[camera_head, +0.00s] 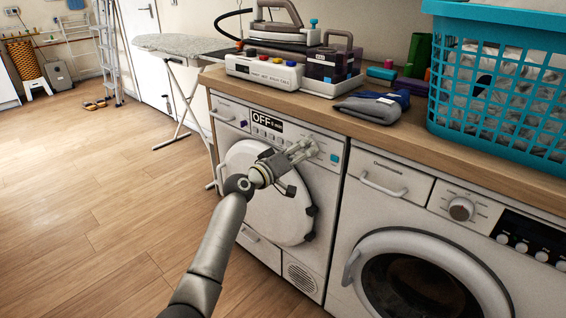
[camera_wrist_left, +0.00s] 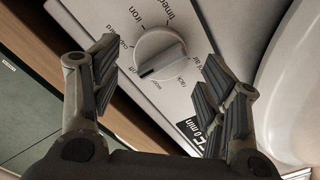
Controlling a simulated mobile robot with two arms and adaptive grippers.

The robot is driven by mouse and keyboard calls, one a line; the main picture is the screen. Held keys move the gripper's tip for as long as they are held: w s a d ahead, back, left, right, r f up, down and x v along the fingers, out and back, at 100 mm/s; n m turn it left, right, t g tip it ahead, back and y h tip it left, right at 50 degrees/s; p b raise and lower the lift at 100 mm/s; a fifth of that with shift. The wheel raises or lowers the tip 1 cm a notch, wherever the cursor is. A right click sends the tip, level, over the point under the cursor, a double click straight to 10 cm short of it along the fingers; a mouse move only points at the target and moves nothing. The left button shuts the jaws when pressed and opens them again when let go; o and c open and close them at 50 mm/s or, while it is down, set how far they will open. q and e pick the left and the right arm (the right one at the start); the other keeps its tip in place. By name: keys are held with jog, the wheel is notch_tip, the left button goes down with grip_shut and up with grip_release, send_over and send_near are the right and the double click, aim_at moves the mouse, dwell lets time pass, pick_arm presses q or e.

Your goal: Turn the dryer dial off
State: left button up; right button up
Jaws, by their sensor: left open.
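The dryer (camera_head: 262,255) is the white machine on the left under the counter, with its round door shut. Its display (camera_head: 267,123) reads OFF. In the left wrist view the round white dial (camera_wrist_left: 161,52) sits among printed labels such as "iron" and "timed". Its dark mark points to the lower left, toward the "off" label. My left gripper (camera_head: 305,148) is at the dryer's front panel and hides the dial in the head view. In the wrist view its open fingers (camera_wrist_left: 160,60) stand on either side of the dial, apparently apart from it. My right gripper is not in view.
A washing machine (camera_head: 375,225) stands to the right. The wooden counter (camera_head: 345,120) above holds an iron (camera_head: 275,30), folded cloth (camera_head: 370,106) and a blue laundry basket (camera_head: 440,118). An ironing board (camera_head: 180,45) stands at the left.

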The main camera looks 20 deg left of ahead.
pick_arm(q)
jog(key=v, duration=1)
jog(key=shift+s, duration=0.35)
jog(key=shift+a, duration=0.15)
